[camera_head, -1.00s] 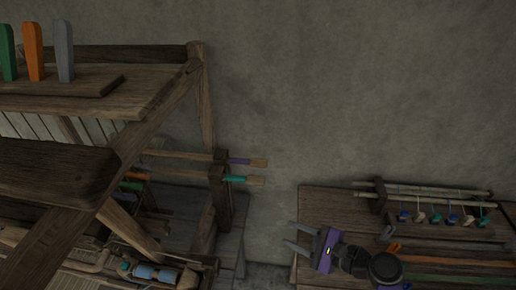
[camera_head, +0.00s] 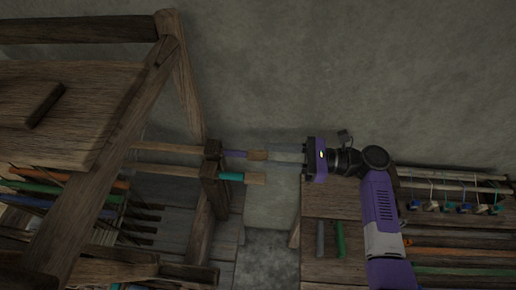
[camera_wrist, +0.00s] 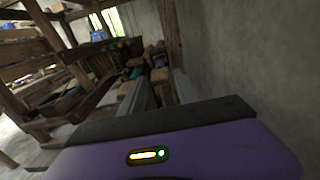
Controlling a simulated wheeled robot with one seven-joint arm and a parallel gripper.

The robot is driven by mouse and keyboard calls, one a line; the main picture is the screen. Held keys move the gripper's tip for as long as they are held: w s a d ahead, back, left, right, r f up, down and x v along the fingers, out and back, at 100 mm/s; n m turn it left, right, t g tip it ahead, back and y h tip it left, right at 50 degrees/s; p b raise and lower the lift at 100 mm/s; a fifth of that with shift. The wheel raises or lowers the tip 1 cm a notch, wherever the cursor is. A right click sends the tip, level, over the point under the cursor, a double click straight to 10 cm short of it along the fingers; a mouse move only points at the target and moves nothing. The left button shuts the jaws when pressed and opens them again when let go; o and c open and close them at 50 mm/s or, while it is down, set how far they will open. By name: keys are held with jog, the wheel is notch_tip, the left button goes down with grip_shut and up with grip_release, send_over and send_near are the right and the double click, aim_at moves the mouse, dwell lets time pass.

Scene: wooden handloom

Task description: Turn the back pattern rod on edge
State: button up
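The back pattern rod has a purple band (camera_head: 235,154) and a bare wooden end (camera_head: 258,155) that sticks out to the right from a dark post on the loom. The front rod, with a teal band (camera_head: 230,177), sticks out just below it in the head view. My gripper (camera_head: 270,156) is open, its two grey fingers pointing left at the purple rod's end. The fingertips are level with that end, one on each side; I cannot tell whether they touch it. In the wrist view a wooden rod end (camera_wrist: 160,75) shows between the fingers, with the teal band (camera_wrist: 136,73) to its left.
The loom frame (camera_head: 185,80) fills the left side. A side table (camera_head: 325,268) at right holds a grey and a green stick (camera_head: 340,240) and a rack with hanging pieces (camera_head: 450,207). The wall (camera_head: 330,70) stands behind. A gap lies between loom and table.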

aim_at(258, 154)
jog(key=shift+w+a+p, duration=0.15)
jog(key=shift+w+a, duration=0.05)
jog(key=shift+a, duration=0.85)
jog(key=shift+w+a+p, duration=0.15)
jog(key=shift+w+a, duration=0.05)
jog(key=shift+a, duration=0.8)
jog(key=shift+c, duration=0.5)
grip_shut()
jog(key=shift+n+b, duration=0.55)
jog(key=shift+n, duration=0.95)
